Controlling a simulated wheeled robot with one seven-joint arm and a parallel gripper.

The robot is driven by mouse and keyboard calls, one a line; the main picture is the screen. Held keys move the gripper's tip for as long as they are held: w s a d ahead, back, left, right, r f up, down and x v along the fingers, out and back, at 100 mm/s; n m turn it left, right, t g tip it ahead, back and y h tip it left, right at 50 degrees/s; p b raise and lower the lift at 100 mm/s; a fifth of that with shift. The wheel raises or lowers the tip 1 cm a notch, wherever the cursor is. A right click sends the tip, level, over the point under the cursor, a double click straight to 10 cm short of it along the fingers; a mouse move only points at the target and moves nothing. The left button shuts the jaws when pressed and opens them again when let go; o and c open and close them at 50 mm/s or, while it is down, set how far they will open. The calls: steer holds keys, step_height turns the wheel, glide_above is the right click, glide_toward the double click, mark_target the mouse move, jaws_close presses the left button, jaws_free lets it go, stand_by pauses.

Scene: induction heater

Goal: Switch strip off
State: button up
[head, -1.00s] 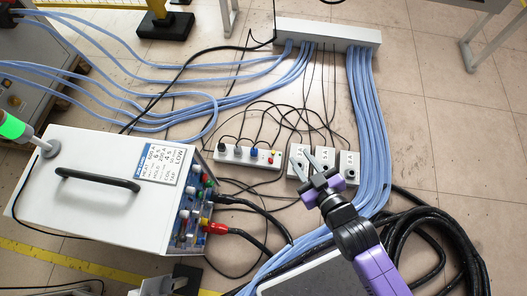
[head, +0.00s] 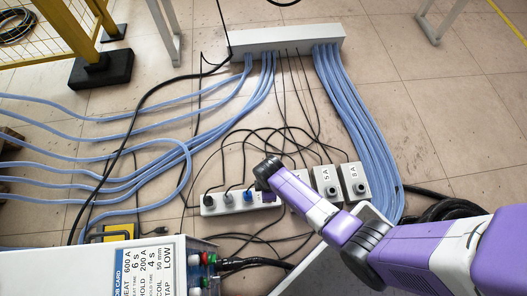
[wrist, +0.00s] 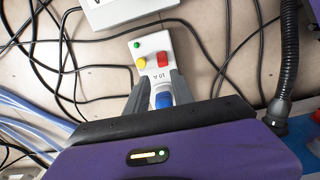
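The white power strip (head: 238,207) lies on the floor with dark and blue plugs in its sockets; my arm covers its right end in the head view. The wrist view shows that end of the strip (wrist: 154,60), marked 10 A, with a red switch (wrist: 162,59), a yellow button (wrist: 142,63) and a small green light (wrist: 137,45). My gripper (wrist: 158,82) is open above the strip, its two grey fingers on either side of a blue plug (wrist: 163,100). The fingertips are just short of the red switch in the picture. I cannot tell whether they touch the strip.
White boxes marked 5 A (head: 327,184) and 8 A (head: 353,182) stand right of the strip. Black cords lie around it. Blue cables (head: 360,130) run from a long white box (head: 285,40). The white heater unit (head: 90,275) is at lower left.

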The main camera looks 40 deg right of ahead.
steer(key=shift+s, duration=0.3)
steer(key=shift+f, duration=0.15)
step_height(320, 180, down, 8)
steer(key=b, duration=0.5)
steer(key=shift+r, duration=0.25)
jaws_close()
